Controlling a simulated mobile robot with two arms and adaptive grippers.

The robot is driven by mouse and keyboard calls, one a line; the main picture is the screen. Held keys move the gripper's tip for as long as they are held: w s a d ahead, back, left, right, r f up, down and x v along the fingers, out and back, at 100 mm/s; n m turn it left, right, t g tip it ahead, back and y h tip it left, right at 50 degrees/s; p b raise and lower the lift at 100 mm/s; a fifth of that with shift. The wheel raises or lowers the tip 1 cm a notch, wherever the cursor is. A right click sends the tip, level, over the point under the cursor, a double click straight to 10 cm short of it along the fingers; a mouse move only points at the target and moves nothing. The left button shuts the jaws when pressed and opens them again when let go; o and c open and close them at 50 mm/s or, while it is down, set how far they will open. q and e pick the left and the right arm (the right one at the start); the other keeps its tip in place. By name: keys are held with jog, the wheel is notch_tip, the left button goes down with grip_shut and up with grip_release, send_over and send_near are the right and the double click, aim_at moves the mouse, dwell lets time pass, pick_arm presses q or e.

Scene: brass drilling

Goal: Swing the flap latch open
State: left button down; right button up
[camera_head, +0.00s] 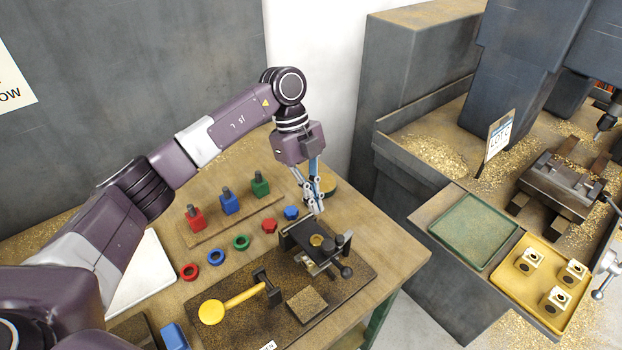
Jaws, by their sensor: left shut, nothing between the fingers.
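A dark fixture (298,236) with a brass disc (316,240) on top sits at the back right of a brown mat (345,292) on the wooden table. A small metal latch-like arm with a dark ball knob (346,272) is at its front right side. I cannot tell for sure which part is the flap latch or how far it is turned. My left gripper (316,208) points down just above and behind the fixture. It is shut and empty, and appears apart from the fixture. My right gripper is not in view.
A yellow-knobbed lever (212,312) and a brown block (307,304) are on the mat. Red, blue and green blocks (229,203) and several coloured rings stand behind. At right are a green tray (474,232), a yellow tray (535,296) with brass blocks, and a vise (560,185).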

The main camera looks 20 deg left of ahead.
pick_arm(q)
jog(key=shift+x, duration=1)
jog(key=d, duration=0.1)
jog(key=s+d+p, duration=0.1)
jog(key=d+p, duration=0.1)
jog(key=shift+s+f, duration=0.25)
jog(key=shift+s, duration=0.1)
jog(key=shift+s+d+f+p, duration=0.15)
jog(key=shift+s+d+p, duration=0.15)
jog(key=shift+d+p, duration=0.15)
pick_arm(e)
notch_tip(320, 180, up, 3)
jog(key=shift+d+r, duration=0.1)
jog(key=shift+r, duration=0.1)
